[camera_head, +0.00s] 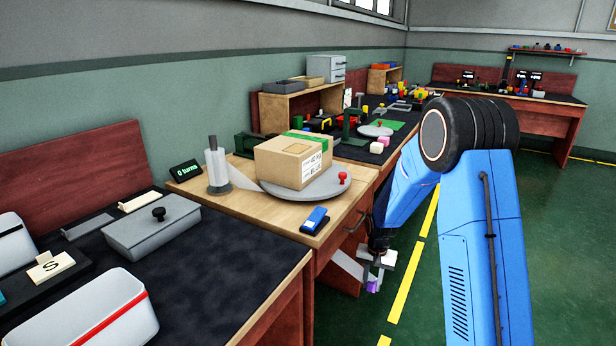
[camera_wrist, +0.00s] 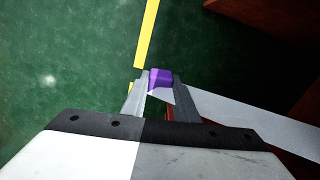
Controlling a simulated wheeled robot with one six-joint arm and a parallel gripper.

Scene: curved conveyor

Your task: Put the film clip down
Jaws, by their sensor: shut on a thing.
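The film clip, a small purple block (camera_wrist: 160,77), is between the two grey fingers of my gripper (camera_wrist: 160,82) in the wrist view. It also shows below my gripper (camera_head: 376,264) in the head view as a small purple shape (camera_head: 372,286). My gripper is shut on it. A pale strip of film (camera_head: 350,264) runs from the clip to the left, in front of the bench edge; in the wrist view it stretches to the lower right (camera_wrist: 250,122). My gripper hangs over the green floor, just off the front of the wooden bench.
The wooden bench (camera_head: 258,215) bears a film roll on a stand (camera_head: 217,168), a taped cardboard box (camera_head: 293,160) on a round grey turntable (camera_head: 288,193), and a blue device (camera_head: 314,220). A dark-topped bench (camera_head: 215,270) adjoins at left. Open floor with a yellow line (camera_head: 407,285) lies right.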

